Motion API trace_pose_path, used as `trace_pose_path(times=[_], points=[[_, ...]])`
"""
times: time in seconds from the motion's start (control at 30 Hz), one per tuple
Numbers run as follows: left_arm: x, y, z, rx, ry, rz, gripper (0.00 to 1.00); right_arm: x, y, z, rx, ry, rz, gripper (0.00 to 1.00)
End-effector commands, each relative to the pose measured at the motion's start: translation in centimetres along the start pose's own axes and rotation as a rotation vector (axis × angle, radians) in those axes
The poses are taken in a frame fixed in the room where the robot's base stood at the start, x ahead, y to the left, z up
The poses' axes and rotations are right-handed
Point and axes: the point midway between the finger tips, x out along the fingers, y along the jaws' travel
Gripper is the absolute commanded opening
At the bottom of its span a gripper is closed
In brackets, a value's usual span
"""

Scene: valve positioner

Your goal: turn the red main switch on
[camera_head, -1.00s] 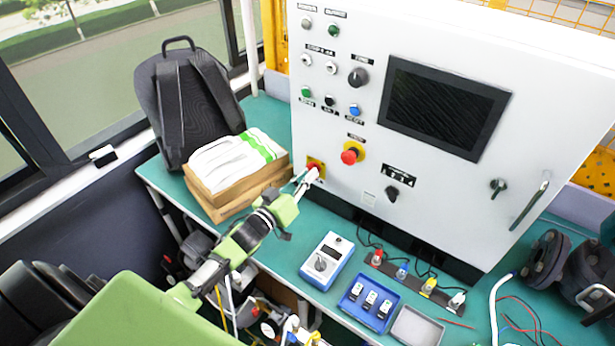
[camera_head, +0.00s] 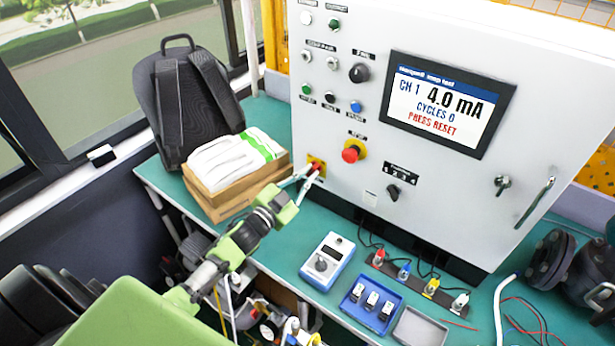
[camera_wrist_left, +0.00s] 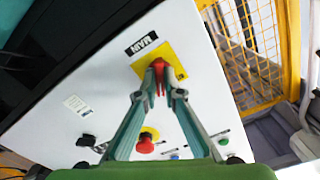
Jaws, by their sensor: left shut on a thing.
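The red main switch (camera_wrist_left: 158,72) sits on a yellow plate (camera_wrist_left: 178,60) low on the left of the white cabinet front. In the head view the switch's yellow plate (camera_head: 317,164) is partly hidden by my left gripper (camera_head: 308,178). In the wrist view my left gripper (camera_wrist_left: 161,95) has its fingertips closed around the red handle. The cabinet's screen (camera_head: 441,104) is lit and reads CH 1, 4.0 mA, CYCLES 0, PRESS RESET. My right gripper is not in view.
A red emergency stop button (camera_head: 351,154) is to the right of the switch. Boxes with white gloves (camera_head: 236,158) on top and a black backpack (camera_head: 186,100) stand left of the gripper. A blue-white meter (camera_head: 327,262) and a blue tray (camera_head: 368,305) lie on the green bench.

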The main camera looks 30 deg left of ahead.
Motion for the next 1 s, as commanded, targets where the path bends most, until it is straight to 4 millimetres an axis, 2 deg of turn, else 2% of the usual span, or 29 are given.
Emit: trace_pose_path(times=[0.4,1.0], points=[[0.02,-0.05,-0.03,0.247,0.002,-0.001,0.0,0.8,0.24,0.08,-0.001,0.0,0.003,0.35],[0.02,-0.07,-0.07,0.309,0.001,-0.001,0.0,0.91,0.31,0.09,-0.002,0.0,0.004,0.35]])
